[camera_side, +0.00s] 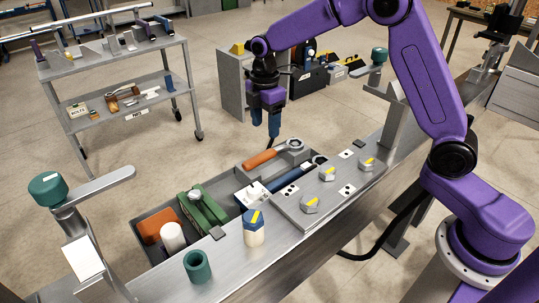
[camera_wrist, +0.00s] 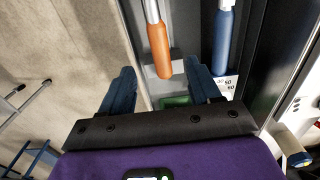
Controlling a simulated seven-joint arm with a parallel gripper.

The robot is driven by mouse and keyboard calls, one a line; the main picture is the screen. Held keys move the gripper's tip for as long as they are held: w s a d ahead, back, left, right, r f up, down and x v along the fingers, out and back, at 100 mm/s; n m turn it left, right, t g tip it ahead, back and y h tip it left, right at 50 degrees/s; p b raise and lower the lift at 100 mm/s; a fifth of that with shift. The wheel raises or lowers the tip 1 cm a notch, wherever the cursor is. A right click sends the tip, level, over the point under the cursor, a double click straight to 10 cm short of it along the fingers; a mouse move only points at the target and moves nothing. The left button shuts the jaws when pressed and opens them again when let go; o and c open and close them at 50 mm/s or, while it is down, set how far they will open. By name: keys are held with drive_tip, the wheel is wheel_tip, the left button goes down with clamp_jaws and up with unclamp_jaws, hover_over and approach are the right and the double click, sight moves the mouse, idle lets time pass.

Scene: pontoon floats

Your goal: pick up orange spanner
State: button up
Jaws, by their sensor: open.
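The orange spanner lies in a grey tray (camera_side: 232,180), with its orange handle (camera_side: 260,160) toward the left and its metal ring head (camera_side: 293,143) toward the right. In the wrist view the orange handle (camera_wrist: 159,45) shows ahead of the jaws, between the lines of the two fingers; its head is cut off at the top edge. My gripper (camera_side: 267,132) points down above the tray's far side, clear of the spanner. In the wrist view my gripper (camera_wrist: 162,76) has its blue fingers wide apart with nothing between them.
A blue-handled tool (camera_side: 283,184) lies beside the spanner; its handle (camera_wrist: 223,38) also shows in the wrist view. The tray holds a green tool (camera_side: 203,212) and an orange block (camera_side: 160,226). A metal bench (camera_side: 228,262) with hex nuts and a teal cup (camera_side: 197,266) runs alongside.

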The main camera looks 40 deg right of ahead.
sight(266, 152)
wheel_tip(266, 152, down, 10)
drive_tip(key=shift+w+d+f, duration=0.1)
drive_tip(key=shift+d+f, duration=0.05)
clamp_jaws()
idle(0.5)
